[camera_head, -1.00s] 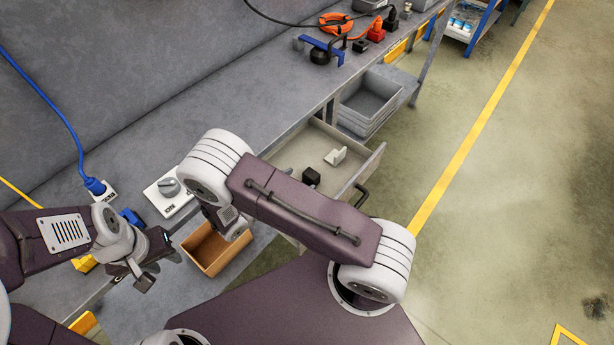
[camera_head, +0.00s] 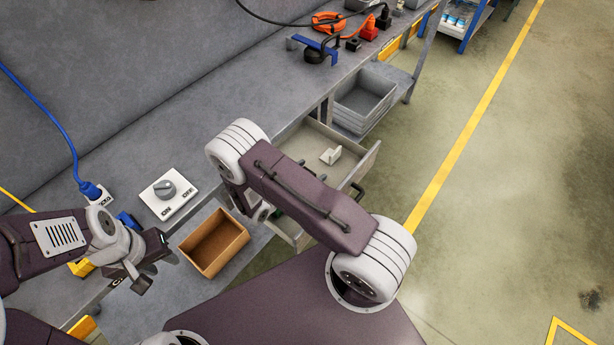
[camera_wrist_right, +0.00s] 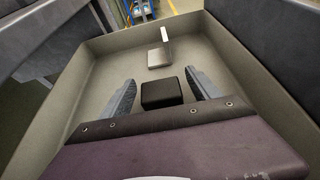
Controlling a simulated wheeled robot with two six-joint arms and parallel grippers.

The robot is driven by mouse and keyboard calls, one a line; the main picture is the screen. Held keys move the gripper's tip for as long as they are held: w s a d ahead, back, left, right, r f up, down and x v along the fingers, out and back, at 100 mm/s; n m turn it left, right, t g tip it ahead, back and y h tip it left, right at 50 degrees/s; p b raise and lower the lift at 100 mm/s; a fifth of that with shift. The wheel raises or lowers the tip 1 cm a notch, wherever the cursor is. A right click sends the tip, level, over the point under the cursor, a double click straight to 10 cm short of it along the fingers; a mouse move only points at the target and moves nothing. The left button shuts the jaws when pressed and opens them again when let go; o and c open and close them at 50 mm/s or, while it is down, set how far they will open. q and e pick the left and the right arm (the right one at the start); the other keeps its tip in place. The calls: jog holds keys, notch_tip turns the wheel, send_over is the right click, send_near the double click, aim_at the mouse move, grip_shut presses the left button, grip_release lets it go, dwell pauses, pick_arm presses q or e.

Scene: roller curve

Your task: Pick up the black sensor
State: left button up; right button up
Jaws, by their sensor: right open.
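The black sensor (camera_wrist_right: 161,94) is a small dark block lying in the open drawer (camera_wrist_right: 92,82), shown in the right wrist view. My right gripper (camera_wrist_right: 163,88) is open, with one finger on each side of the black sensor; I cannot tell whether either touches it. In the head view my right arm hides the sensor and the right gripper's fingers. The drawer also shows in the head view (camera_head: 305,140). My left gripper (camera_head: 152,272) appears open and empty over the front of the bench at the left.
A pale bracket-like part (camera_wrist_right: 159,57) lies in the drawer beyond the sensor. The drawer walls surround my right gripper. A brown box (camera_head: 214,243), an ON/OFF switch (camera_head: 166,194) and a grey bin (camera_head: 362,103) are nearby. The floor at right is clear.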

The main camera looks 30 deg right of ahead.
aim_at(309, 171)
jog(key=shift+s+a, duration=0.1)
jog(key=c, duration=1.5)
jog(key=shift+r, duration=0.15)
notch_tip(309, 171, up, 10)
jog(key=shift+f+p, duration=0.1)
jog(key=shift+p, duration=0.4)
